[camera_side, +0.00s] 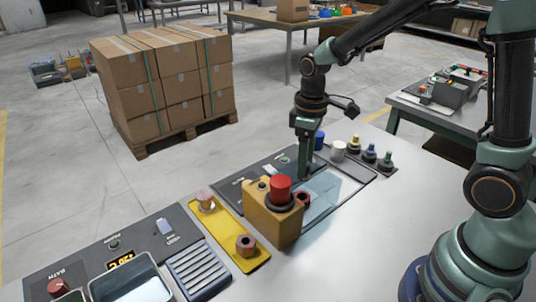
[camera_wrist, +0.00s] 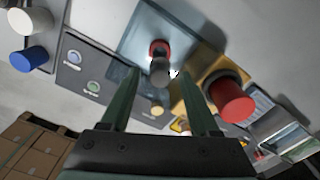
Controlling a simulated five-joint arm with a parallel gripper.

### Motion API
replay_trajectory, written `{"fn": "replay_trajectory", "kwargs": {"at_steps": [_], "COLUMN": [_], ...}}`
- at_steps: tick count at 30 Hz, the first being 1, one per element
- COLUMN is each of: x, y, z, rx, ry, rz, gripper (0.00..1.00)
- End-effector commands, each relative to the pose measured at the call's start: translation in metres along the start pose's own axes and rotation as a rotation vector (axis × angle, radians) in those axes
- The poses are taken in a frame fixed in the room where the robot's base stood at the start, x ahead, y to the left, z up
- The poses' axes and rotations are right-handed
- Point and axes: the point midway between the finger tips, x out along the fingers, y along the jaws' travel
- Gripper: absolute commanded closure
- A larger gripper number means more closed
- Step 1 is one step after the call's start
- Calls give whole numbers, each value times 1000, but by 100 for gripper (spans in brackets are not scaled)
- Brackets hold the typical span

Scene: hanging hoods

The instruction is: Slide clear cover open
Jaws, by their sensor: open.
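The clear cover (camera_side: 322,188) is a bluish see-through panel on the bench, partly hidden behind a yellow box. It also shows in the wrist view (camera_wrist: 140,38). A red round part (camera_side: 303,196) shows at the cover's near side. In the wrist view a red part with a grey round end (camera_wrist: 160,68) shows by the cover, between my fingertips in the picture. My gripper (camera_side: 305,176) points down over the cover's far-left side. In the wrist view its two fingers (camera_wrist: 159,74) are apart with nothing held. I cannot tell whether they touch the cover.
The yellow box (camera_side: 285,222) with a red push button (camera_side: 279,190) stands close in front of the cover. A yellow tray (camera_side: 228,235) with two knobs lies to its left. White and blue cylinders (camera_side: 338,151) and small coloured-top pieces (camera_side: 369,153) stand behind right. The bench at right is clear.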

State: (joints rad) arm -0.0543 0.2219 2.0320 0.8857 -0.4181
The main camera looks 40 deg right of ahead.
Motion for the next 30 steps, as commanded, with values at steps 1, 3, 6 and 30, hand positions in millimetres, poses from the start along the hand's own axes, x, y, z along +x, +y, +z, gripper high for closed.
{"fn": "replay_trajectory", "kwargs": {"at_steps": [1, 3, 6, 30], "x": [2, 2, 2, 1], "y": [0, 0, 0, 0], "z": [0, 0, 0, 0], "rx": [0, 0, 0, 0], "ry": [0, 1, 1, 1], "rz": [0, 0, 1, 0], "gripper": [38, 38, 38, 100]}}
